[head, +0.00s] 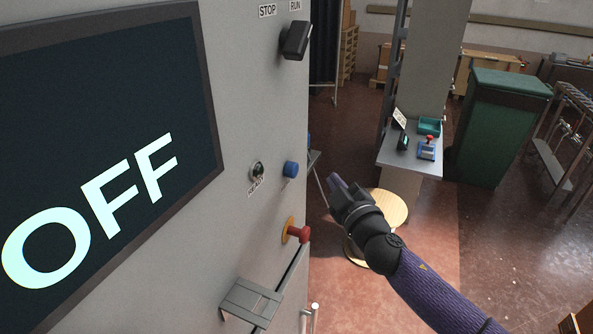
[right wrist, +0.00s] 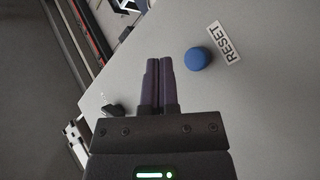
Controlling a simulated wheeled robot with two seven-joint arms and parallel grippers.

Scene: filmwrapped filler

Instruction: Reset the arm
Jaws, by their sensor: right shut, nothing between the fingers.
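My right gripper (head: 338,186) is in the middle of the head view, to the right of the grey control cabinet (head: 240,150). Its fingers (right wrist: 158,80) are closed together and empty in the right wrist view. A blue button (head: 291,169) sticks out of the cabinet; in the right wrist view the blue button (right wrist: 197,58) is just right of the fingertips, beside a label reading RESET (right wrist: 224,42). I see no clear contact between fingers and button. A screen (head: 110,130) on the cabinet reads OFF. My left gripper is out of view.
The cabinet also carries a black STOP/RUN switch (head: 295,40), a key switch (head: 257,172), a red button (head: 298,232) on a yellow base and a grey bracket (head: 250,300). Behind my arm are a round stool (head: 392,207), a small table (head: 420,163) and a green cabinet (head: 497,125).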

